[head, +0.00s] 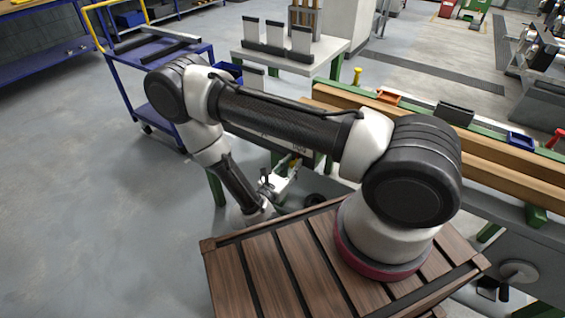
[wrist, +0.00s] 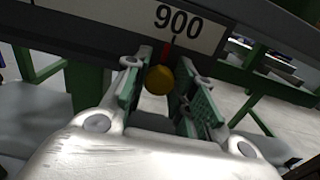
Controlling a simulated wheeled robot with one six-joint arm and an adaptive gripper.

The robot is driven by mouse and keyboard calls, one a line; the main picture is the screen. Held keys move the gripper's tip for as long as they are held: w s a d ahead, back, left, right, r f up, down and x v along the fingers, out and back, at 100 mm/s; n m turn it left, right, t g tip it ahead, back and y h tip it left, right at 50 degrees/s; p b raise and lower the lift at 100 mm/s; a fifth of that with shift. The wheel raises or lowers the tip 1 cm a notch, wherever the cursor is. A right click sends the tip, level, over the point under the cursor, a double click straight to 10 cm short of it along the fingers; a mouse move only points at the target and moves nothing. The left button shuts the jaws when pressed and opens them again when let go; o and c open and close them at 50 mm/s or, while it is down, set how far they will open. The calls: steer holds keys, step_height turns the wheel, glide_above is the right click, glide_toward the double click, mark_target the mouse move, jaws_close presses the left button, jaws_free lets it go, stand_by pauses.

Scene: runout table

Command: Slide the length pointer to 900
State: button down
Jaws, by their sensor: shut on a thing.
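The length pointer has a round yellow knob (wrist: 159,80) and a red pointer piece (wrist: 166,51) just above it, seen in the wrist view. The red piece lies right under the printed 900 on the white scale label (wrist: 190,24), close to in line with its black tick; exact alignment is hard to tell. My gripper (wrist: 160,88) has its green-padded fingers on either side of the yellow knob and is shut on it. In the head view my gripper (head: 281,184) is small, low at the near side of the runout table, partly hidden by my arm.
Wooden beams (head: 500,165) lie along the runout table. An orange tray (head: 387,96), a dark block (head: 455,113) and a blue tray (head: 520,140) sit along its far side. A blue cart (head: 165,50) stands at the back left. The grey floor at left is clear.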

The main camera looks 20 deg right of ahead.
steer(key=shift+s+d, duration=0.25)
steer(key=shift+s, duration=0.1)
steer(key=c, duration=1.1)
jaws_free()
steer(key=shift+c, duration=0.2)
step_height(320, 180, up, 10)
